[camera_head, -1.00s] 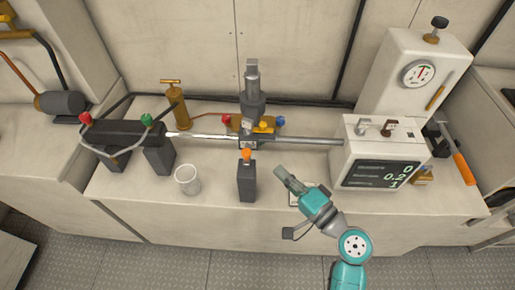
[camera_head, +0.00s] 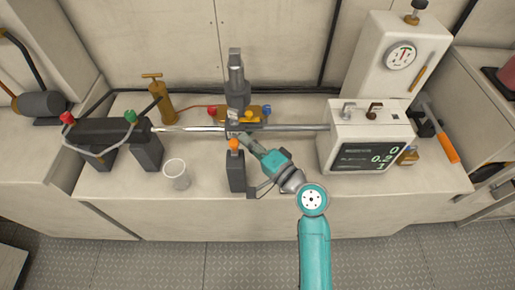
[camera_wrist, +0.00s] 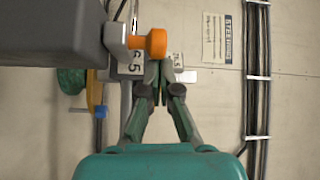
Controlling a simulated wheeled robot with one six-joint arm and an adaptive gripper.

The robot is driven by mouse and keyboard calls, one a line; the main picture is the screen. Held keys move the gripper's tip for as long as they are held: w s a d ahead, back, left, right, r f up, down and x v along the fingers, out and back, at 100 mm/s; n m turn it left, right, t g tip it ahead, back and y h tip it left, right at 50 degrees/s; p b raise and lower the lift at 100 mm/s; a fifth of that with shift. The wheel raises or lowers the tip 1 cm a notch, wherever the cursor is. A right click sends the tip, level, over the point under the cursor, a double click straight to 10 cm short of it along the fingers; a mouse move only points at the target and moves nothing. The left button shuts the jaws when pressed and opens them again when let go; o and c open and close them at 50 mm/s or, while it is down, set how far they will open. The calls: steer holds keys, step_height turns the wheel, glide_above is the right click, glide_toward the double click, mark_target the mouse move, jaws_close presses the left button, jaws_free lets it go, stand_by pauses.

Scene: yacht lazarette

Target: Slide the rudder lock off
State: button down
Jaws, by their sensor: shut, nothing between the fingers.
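A steel rod (camera_head: 290,128) runs left to right above the bench. A grey upright fitting (camera_head: 237,80) stands at the rod, with a numbered block (camera_wrist: 130,65) below it. In front is a dark grey post (camera_head: 237,175) with an orange knob (camera_head: 234,145); the knob (camera_wrist: 152,43) is large and close in the wrist view. Which of these is the rudder lock I cannot tell. My gripper (camera_head: 248,140) is shut and empty, just right of the orange knob, near the rod. In the wrist view its fingertips (camera_wrist: 158,72) are below the knob, beside the numbered block; contact is unclear.
A white cup (camera_head: 176,175) is left of the post. A brass pump (camera_head: 160,100) stands behind. Bench front right is clear.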

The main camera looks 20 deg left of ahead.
mark_target(237, 144)
steer(key=shift+w+a, duration=0.15)
steer(key=shift+a, duration=0.3)
steer(key=shift+s+d, duration=0.4)
steer(key=shift+s, duration=0.45)
steer(key=shift+s+d, duration=0.35)
steer(key=shift+s, duration=0.45)
